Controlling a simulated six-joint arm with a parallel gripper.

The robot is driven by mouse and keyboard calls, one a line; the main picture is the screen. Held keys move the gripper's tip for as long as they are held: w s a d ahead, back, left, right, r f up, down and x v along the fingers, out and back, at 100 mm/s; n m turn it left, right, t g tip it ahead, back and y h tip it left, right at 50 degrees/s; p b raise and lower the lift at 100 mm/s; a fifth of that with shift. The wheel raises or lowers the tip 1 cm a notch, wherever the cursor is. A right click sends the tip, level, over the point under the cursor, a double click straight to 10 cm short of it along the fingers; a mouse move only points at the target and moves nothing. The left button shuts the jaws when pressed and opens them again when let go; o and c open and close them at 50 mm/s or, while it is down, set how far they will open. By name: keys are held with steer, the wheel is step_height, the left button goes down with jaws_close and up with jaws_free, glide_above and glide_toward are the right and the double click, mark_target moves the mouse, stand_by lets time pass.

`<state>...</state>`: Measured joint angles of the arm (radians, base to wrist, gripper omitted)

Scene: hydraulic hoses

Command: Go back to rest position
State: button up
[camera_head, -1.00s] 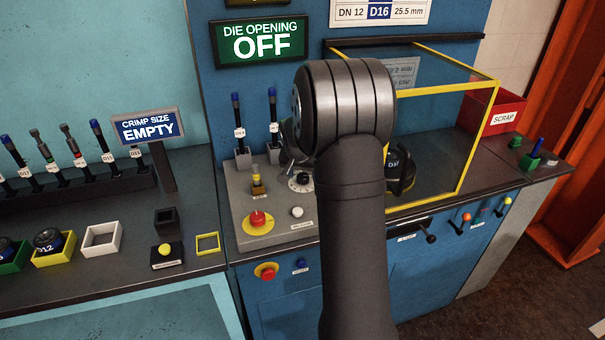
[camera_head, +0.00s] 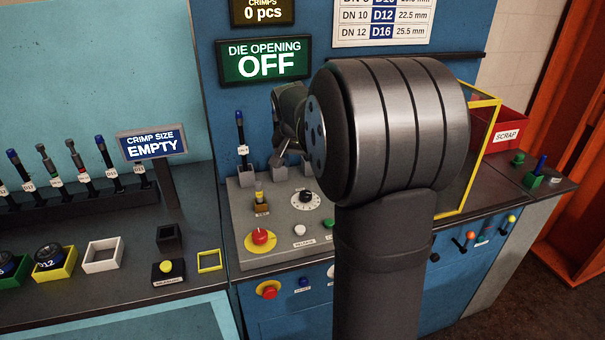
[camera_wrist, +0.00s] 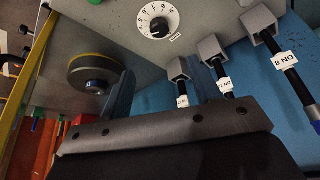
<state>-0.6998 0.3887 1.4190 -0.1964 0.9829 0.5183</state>
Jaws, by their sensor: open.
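My arm stands large in the middle of the head view, and part of my wrist shows at its left, over the control panel (camera_head: 275,215). My fingertips cannot be made out there. In the wrist view my gripper (camera_wrist: 163,88) has its two fingers spread apart, with nothing seen held between them. Beyond it are short hoses in grey holders, one with a tag reading DN 8 (camera_wrist: 283,62), a white dial (camera_wrist: 158,20) and a dark round part with a yellowish ring (camera_wrist: 95,72).
A yellow-framed guard (camera_head: 484,100) is largely hidden behind my arm. A red scrap bin (camera_head: 507,133) stands at the right. At the left are a hose rack (camera_head: 75,205), a white tray (camera_head: 103,256), a yellow tray (camera_head: 54,262) and a sign reading EMPTY (camera_head: 151,145).

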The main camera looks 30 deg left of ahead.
mark_target(306, 193)
steer(key=shift+v, duration=0.95)
steer(key=x, duration=1.7)
steer(key=shift+w+f, duration=0.1)
steer(key=shift+f, duration=0.15)
steer(key=shift+r, duration=0.1)
